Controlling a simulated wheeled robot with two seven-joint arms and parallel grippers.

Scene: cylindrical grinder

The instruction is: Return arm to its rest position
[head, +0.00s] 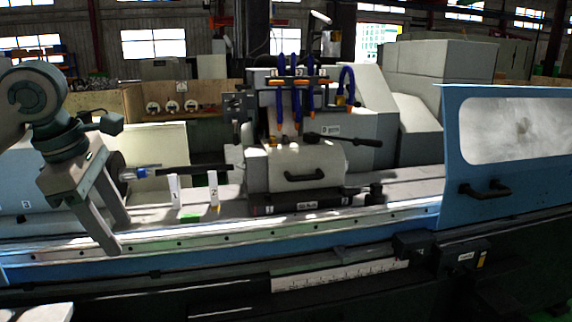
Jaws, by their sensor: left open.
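My left arm comes in at the left edge of the head view. Its gripper (118,236) points down and to the right, with its two fingers apart and nothing between them. It is in front of the left end of the grinder's table (330,214). The gripper hides part of the machine's left end and the spindle area behind it. My right gripper is not in view.
White markers labelled 1 (174,192) and 2 (213,189) stand on the table right of the gripper. A grey wheel-head housing (306,167) with blue hoses is mid-table. A blue sliding door (455,140) with a window is at right.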

